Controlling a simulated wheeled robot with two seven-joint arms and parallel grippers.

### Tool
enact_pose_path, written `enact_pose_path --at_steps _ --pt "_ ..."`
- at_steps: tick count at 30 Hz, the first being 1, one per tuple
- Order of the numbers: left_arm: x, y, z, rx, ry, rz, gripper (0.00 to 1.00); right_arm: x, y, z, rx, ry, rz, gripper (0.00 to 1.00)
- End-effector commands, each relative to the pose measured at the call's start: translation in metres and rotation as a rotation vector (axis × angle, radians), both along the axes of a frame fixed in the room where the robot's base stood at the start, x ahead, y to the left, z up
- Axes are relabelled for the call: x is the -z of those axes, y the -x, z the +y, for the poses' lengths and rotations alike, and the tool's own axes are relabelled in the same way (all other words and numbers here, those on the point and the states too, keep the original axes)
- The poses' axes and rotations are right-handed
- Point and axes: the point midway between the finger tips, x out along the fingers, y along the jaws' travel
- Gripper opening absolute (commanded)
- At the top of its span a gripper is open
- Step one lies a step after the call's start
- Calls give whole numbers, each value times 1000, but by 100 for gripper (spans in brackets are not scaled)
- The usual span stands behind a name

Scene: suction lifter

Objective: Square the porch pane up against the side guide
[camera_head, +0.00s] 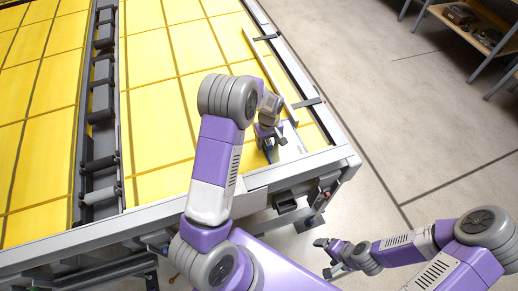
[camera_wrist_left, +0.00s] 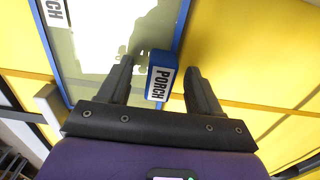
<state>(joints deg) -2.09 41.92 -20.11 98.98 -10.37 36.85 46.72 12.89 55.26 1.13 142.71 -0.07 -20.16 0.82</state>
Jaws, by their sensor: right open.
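The porch pane is a pale glass sheet with a blue edge (camera_wrist_left: 105,50) and a PORCH label; in the head view part of it (camera_head: 291,150) shows at the table's near right corner, the rest hidden by my left arm. A blue PORCH tab (camera_wrist_left: 161,75) stands at its edge. My left gripper (camera_head: 274,152) is open above the pane; in the wrist view its fingers (camera_wrist_left: 158,72) stand either side of the tab, with gaps visible. The side guide (camera_head: 270,75) is a long cream bar along the table's right side. My right gripper (camera_head: 328,254) is open and empty, off the table.
The yellow table (camera_head: 155,60) has dark grid lines and a dark roller channel (camera_head: 100,100) running along it. Dark brackets (camera_head: 308,102) join the guide to the table's right rail. A wooden shelf (camera_head: 470,22) stands at the top right. The floor between is clear.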

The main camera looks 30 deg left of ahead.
Motion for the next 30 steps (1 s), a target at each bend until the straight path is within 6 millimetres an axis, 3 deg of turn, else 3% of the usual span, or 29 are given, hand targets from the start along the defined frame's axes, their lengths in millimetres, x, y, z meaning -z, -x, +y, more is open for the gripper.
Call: enact_pose_path --at_steps 8,21,30 --pt "-4 0 0 0 -1 -1 64 0 0 0 0 0 0 87" --pt "-69 -1 0 0 -1 -2 64 2 0 0 0 0 0 87" --pt "-76 0 0 0 0 0 64 2 0 0 0 0 0 87"
